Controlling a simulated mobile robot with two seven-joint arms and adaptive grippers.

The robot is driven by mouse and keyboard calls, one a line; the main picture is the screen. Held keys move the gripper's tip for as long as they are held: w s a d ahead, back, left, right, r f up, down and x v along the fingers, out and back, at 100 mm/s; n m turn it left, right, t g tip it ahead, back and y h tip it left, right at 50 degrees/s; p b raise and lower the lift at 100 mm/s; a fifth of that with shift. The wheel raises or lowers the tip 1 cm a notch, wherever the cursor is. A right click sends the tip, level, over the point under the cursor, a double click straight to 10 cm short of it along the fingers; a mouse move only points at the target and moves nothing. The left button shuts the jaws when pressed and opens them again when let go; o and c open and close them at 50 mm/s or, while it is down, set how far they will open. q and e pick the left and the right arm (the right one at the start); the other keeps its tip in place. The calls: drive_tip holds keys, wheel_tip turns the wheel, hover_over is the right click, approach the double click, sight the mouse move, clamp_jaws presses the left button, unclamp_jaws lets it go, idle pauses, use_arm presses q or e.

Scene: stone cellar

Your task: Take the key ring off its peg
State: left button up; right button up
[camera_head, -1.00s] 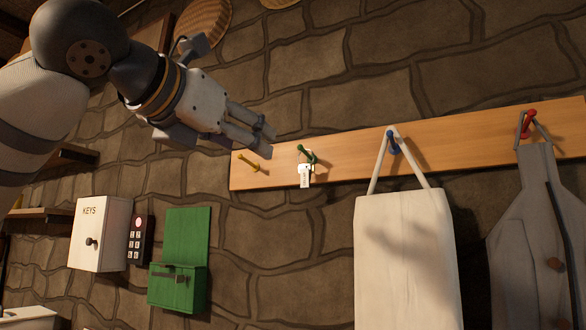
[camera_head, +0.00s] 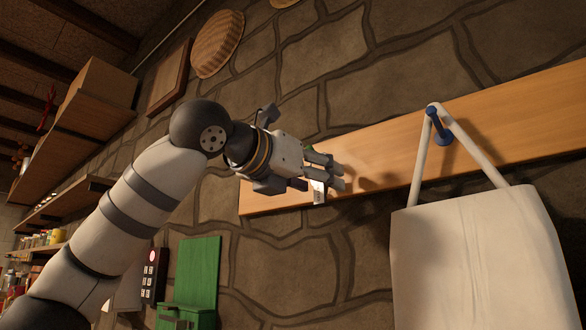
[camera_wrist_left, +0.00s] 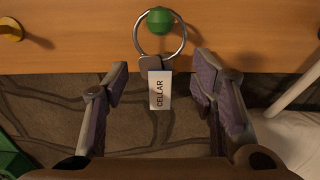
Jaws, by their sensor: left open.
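The key ring (camera_wrist_left: 138,38) hangs on a green peg (camera_wrist_left: 160,20) in the left wrist view, with a dark fob and a white tag (camera_wrist_left: 160,92) reading CELLAR below it. My left gripper (camera_wrist_left: 158,84) is open, with one finger on each side of the tag and a gap to it on both sides. In the head view my left gripper (camera_head: 338,174) is in front of the wooden peg board (camera_head: 390,155) and hides most of the ring. The white tag (camera_head: 319,192) shows just below its fingers. My right gripper is not in view.
A white bag (camera_head: 480,250) hangs from a blue peg (camera_head: 437,125) to the right. A yellow peg (camera_wrist_left: 10,30) is at the left in the wrist view. A green box (camera_head: 190,315) and a keypad (camera_head: 153,275) are on the stone wall below.

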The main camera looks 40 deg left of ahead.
use_arm(q)
drive_tip(key=shift+w+a+r, duration=0.1)
drive_tip(key=shift+w, duration=0.85)
clamp_jaws()
drive_tip(key=c, duration=1)
unclamp_jaws()
drive_tip(key=shift+c, duration=0.4)
drive_tip(key=shift+r, duration=0.15)
drive_tip(key=shift+s+r, duration=0.2)
drive_tip(key=shift+r, duration=0.25)
drive_tip(key=shift+s, duration=0.1)
